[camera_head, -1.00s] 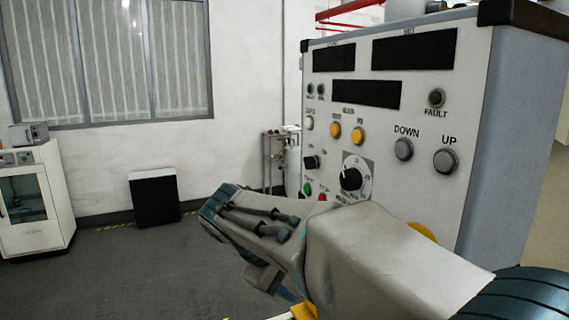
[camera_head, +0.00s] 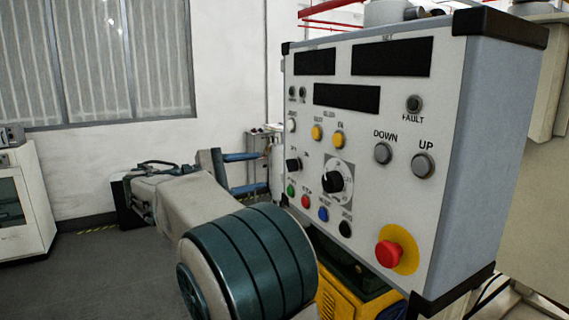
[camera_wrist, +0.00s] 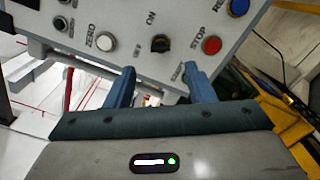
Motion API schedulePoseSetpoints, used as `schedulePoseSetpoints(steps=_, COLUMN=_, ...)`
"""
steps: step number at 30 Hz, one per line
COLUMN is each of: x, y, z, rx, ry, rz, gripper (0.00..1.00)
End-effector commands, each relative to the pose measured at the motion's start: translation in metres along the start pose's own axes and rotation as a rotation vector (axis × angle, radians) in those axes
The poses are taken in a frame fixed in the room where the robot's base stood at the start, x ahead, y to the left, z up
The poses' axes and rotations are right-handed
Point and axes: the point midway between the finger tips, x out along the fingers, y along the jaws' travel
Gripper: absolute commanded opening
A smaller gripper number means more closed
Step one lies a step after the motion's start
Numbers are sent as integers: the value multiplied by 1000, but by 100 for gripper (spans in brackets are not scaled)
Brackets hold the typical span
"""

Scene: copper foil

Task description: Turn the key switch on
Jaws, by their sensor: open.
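The key switch (camera_head: 293,164) is a small black knob at the lower left of the white control panel (camera_head: 455,150). In the wrist view the key switch (camera_wrist: 160,44) shows just past my fingertips, with "ON" printed beside it. My gripper (camera_head: 267,172) is open and empty, left of the panel, its two blue fingers pointing toward the switch. In the wrist view my gripper (camera_wrist: 160,75) has one finger on each side of the switch's line. The fingers look apart from the knob; the exact gap is unclear.
Close to the switch are a green button (camera_head: 291,190), a red stop button (camera_head: 305,201) and a large dial (camera_head: 334,181). A red mushroom button (camera_head: 389,254) is at the panel's lower right. A white cabinet (camera_head: 22,205) stands at the left. Open floor lies between.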

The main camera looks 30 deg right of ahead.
Motion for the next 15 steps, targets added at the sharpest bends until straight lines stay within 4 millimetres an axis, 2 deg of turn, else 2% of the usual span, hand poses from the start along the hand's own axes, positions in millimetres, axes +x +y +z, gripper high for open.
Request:
schedulePoseSetpoints(steps=1, x=13, y=2, z=2, rx=-2, ry=-3, rz=-2, gripper=49)
schedulePoseSetpoints(steps=6, x=48, y=2, z=2, rx=-2, ry=-2, rz=-3, gripper=49)
schedulePoseSetpoints(steps=10, x=68, y=1, z=2, rx=-1, ry=-1, rz=-2, gripper=49)
schedulePoseSetpoints(steps=15, x=82, y=0, z=0, rx=-1, ry=1, rz=-1, gripper=49)
